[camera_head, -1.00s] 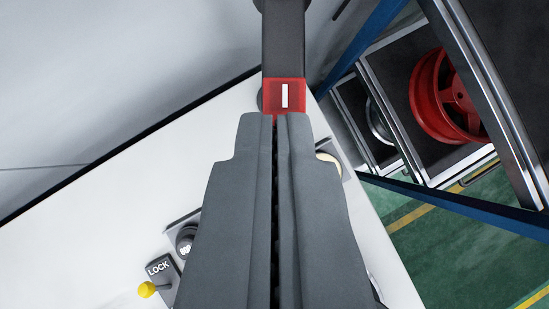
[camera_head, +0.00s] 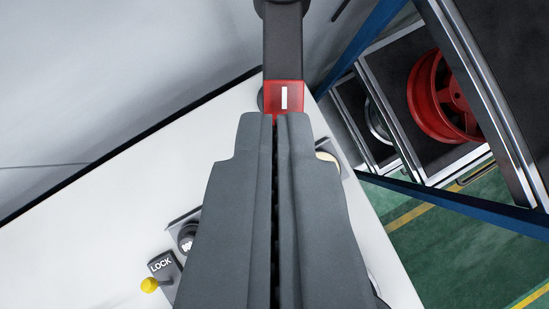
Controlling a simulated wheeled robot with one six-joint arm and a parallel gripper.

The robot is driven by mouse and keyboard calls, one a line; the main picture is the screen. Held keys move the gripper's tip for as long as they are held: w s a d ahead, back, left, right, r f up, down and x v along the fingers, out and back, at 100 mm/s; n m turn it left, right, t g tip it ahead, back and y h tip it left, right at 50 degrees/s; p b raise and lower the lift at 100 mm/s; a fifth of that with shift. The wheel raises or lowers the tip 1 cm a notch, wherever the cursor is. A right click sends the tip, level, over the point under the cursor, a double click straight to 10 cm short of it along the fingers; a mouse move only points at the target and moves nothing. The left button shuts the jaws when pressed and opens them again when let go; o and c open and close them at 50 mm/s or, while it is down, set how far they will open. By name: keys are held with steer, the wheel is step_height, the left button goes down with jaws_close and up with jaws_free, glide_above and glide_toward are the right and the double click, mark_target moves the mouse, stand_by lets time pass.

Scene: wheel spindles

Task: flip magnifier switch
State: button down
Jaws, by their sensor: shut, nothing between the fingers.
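The magnifier switch (camera_head: 285,95) is a red block with a white bar, at the end of a dark grey arm (camera_head: 283,50) at the top centre. My gripper (camera_head: 278,116) is shut and empty. Its grey fingers fill the middle of the view and their tips reach the lower edge of the red switch. I cannot tell whether the tips touch it. The fingers hide part of the white table below.
A white table top (camera_head: 120,220) lies beneath. A rack with a red wheel (camera_head: 440,95) stands at right over green floor (camera_head: 470,240).

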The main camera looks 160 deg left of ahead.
steer(key=shift+r, duration=0.15)
steer(key=v, duration=1.7)
steer(key=shift+s+r, duration=0.1)
steer(key=shift+s, duration=0.05)
steer(key=s+d+f+n+t, duration=0.1)
steer(key=s+f+t, duration=0.2)
steer(key=s+f, duration=0.6)
steer(key=s+d+f+n+t+y, duration=0.1)
steer(key=s+d+f+t, duration=0.1)
steer(key=s+f, duration=0.8)
steer(key=s+d+f+n+t+y, duration=0.1)
steer(key=s+f+t, duration=0.4)
steer(key=s+f, duration=0.4)
steer(key=s, duration=0.3)
steer(key=shift+d+f+n, duration=0.2)
steer(key=shift+d+n, duration=0.1)
